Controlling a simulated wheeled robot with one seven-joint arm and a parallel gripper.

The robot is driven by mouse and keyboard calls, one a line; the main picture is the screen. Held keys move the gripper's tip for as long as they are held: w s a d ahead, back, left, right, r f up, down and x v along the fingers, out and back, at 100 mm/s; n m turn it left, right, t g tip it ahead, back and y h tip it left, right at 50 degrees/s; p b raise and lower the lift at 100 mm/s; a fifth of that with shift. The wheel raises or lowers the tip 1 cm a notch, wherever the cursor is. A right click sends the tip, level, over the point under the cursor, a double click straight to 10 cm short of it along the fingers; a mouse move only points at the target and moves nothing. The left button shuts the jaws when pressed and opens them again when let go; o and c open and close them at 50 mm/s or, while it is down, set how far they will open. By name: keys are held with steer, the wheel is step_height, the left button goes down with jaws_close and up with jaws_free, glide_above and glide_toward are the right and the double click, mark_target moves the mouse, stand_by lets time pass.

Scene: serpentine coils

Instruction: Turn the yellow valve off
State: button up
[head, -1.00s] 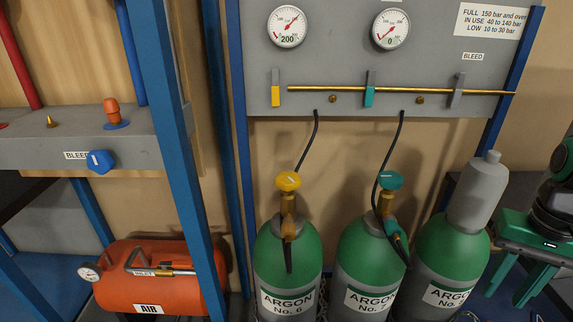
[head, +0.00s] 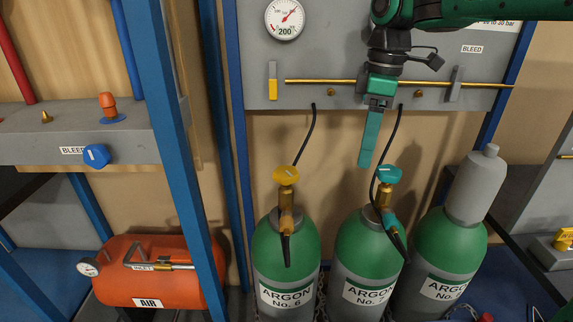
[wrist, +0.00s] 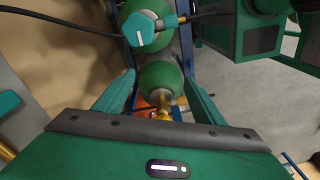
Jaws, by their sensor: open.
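A yellow valve knob (head: 285,175) with a white mark tops the brass stem of the green cylinder labelled Argon No. 6 (head: 285,250). My gripper (head: 366,163) points down in front of the panel, to the right of that knob and apart from it, close above the teal knob (head: 389,174) of the middle cylinder. In the wrist view my gripper (wrist: 158,85) has its fingers spread with nothing held. A green cylinder (wrist: 160,78) with a brass stem shows between them; the hand's edge cuts off the view below. The teal knob (wrist: 140,35) is above.
A gauge panel (head: 255,80) with a yellow lever (head: 272,82) and a brass rod (head: 320,82) is behind. A blue post (head: 165,130) stands left of the cylinders. Black hoses hang to the valves. Another yellow valve (head: 563,238) sits at the far right.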

mark_target(286, 170)
steer(key=w+a+r+n, duration=0.2)
steer(key=a+n, duration=0.3)
steer(key=a, duration=0.3)
steer(key=w+a+r+n, duration=0.1)
steer(key=a+r+n, duration=0.1)
steer(key=a+n, duration=0.5)
steer(key=f, duration=0.3)
steer(key=a+f+m, duration=0.1)
steer(key=f, duration=0.3)
steer(key=f+m, duration=0.1)
steer(key=f, duration=0.2)
steer(key=shift+a+f+h, duration=0.3)
steer(key=shift+a+f, duration=0.05)
steer(key=c, duration=1.1)
